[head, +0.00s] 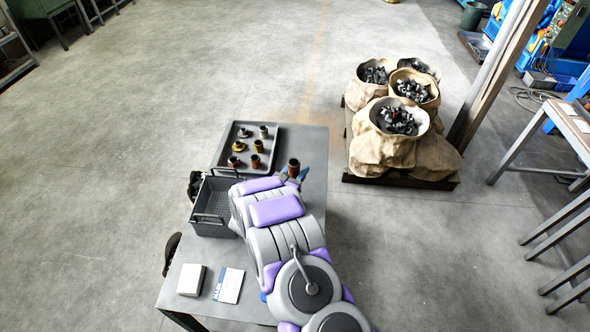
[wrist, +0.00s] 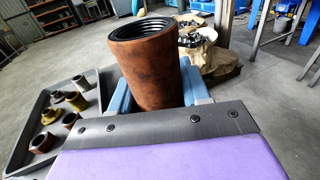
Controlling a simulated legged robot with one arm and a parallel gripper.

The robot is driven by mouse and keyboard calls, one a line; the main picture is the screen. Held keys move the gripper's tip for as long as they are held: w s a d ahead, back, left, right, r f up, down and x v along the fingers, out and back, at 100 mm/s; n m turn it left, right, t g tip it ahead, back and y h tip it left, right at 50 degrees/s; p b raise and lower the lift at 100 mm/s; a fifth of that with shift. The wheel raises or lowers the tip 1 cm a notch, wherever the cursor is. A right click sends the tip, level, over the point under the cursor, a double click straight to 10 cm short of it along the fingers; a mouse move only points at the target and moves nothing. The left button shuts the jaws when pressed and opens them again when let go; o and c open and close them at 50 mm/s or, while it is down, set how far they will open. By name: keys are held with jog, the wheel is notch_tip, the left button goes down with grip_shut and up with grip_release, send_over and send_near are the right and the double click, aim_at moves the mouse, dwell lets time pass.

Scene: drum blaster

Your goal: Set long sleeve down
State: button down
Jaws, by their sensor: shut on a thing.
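The long sleeve (wrist: 152,72) is a rust-brown, threaded hollow cylinder, dark inside, standing roughly upright in the wrist view. My gripper (wrist: 160,98) is shut on it, with a blue-grey finger on each side. In the head view the sleeve (head: 294,167) shows at the end of my arm, over the right part of the table, just right of the tray. My gripper (head: 291,180) is mostly hidden behind my arm there. I cannot tell whether the sleeve's bottom touches the table.
The dark tray (head: 219,150) holds several small brown, yellow and grey fittings. A grey basket (head: 212,222) stands left of my arm on the table (head: 313,150). A white box (head: 191,280) and a leaflet (head: 228,286) lie near. Sacks (head: 382,150) of metal parts stand on a pallet to the right.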

jog(key=shift+d, duration=0.4)
jog(key=c, duration=0.9)
grip_release()
jog(key=o, duration=0.4)
jog(key=shift+a, duration=0.4)
jog(key=shift+c, duration=0.2)
jog(key=shift+d, duration=0.15)
jog(key=p+v, duration=0.2)
jog(key=v, duration=1)
jog(key=shift+s, duration=0.1)
